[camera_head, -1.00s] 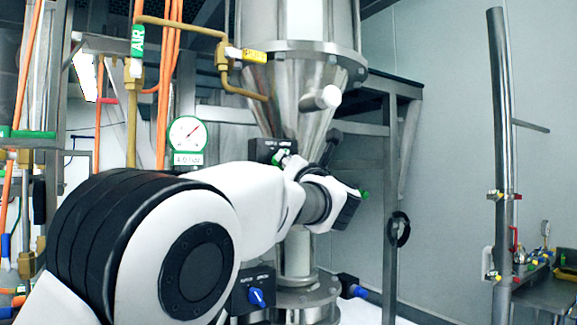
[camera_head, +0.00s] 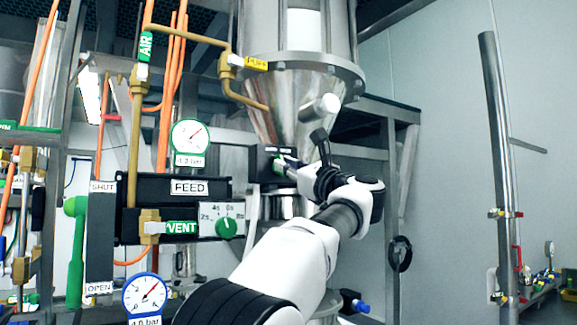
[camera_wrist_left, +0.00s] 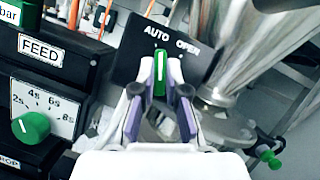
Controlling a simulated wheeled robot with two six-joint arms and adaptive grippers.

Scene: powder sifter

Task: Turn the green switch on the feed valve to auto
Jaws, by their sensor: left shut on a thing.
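The green switch (camera_wrist_left: 160,72) sits on a black switch box with white AUTO and OPEN lettering (camera_wrist_left: 150,45). In the left wrist view it stands about upright below the word AUTO. My left gripper (camera_wrist_left: 160,85) is shut on the switch, one fingertip on each side of it. In the head view the box (camera_head: 265,160) is in front of the steel cone, and my left gripper (camera_head: 287,165) reaches it from the right. The switch there is small and mostly covered by the fingers. My right gripper is not in view.
A black FEED box (camera_head: 160,188) with a green timer knob (camera_head: 226,229) stands left of the switch box. Gauges (camera_head: 190,138) and brass and orange pipes stand around it. The steel cone (camera_head: 290,95) is close behind the gripper. Open room lies to the right.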

